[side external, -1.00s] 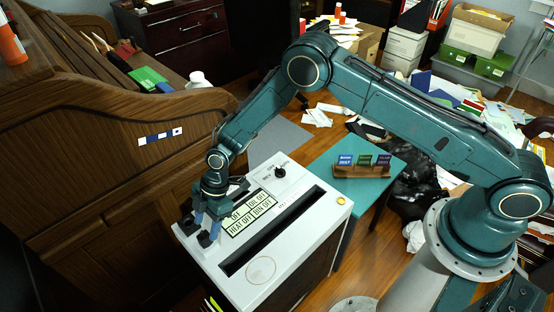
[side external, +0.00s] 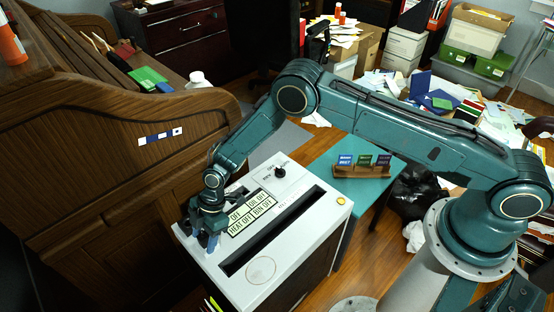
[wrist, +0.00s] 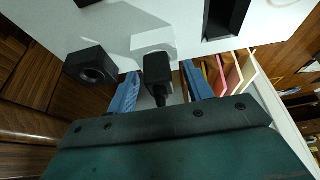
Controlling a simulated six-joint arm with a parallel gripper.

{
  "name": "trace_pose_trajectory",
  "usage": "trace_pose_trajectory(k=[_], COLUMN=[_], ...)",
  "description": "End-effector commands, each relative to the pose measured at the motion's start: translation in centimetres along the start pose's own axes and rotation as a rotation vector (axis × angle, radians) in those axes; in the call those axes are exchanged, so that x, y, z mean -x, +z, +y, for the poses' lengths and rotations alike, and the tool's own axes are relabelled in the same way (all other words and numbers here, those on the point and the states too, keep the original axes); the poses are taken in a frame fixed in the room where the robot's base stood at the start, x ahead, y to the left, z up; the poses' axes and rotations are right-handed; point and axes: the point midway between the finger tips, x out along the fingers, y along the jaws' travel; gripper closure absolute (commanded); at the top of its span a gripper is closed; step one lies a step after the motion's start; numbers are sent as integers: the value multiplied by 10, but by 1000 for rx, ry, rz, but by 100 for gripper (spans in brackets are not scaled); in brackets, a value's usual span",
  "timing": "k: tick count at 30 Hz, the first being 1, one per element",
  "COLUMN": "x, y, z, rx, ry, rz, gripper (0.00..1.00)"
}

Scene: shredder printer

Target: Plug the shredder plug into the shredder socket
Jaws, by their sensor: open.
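The shredder plug (wrist: 158,76) is a black block with a narrower stem, at the middle of the wrist view. My gripper (wrist: 160,88) is open, with one blue finger on each side of the plug and gaps visible beside it. The shredder socket (wrist: 90,66) is a black block with a round hole, left of the plug on the white shredder top. In the side external view my gripper (side external: 213,243) is low over the near left corner of the shredder (side external: 290,262) and largely hides the plug and socket.
A long feed slot (side external: 272,230), a label panel (side external: 251,212) and a black knob (side external: 280,172) are on the shredder top. A wooden desk (side external: 110,150) stands close on the left. A teal table (side external: 384,186) is to the right. Coloured folders (wrist: 232,72) show beside the shredder.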

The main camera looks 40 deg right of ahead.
Motion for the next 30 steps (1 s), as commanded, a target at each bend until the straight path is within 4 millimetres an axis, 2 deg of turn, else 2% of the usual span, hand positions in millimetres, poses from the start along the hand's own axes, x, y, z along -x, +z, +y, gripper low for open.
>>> trace_pose_trajectory(k=[2, 3, 10, 23, 30], x=[0, 0, 0, 4, 21], y=[0, 0, 0, -2, -9], z=[0, 0, 0, 0, 1], rx=[0, 0, 0, 0, 1], ry=[0, 0, 0, 1, 1], rz=[0, 0, 0, 1, 1], gripper=[49, 53, 98, 98, 98])
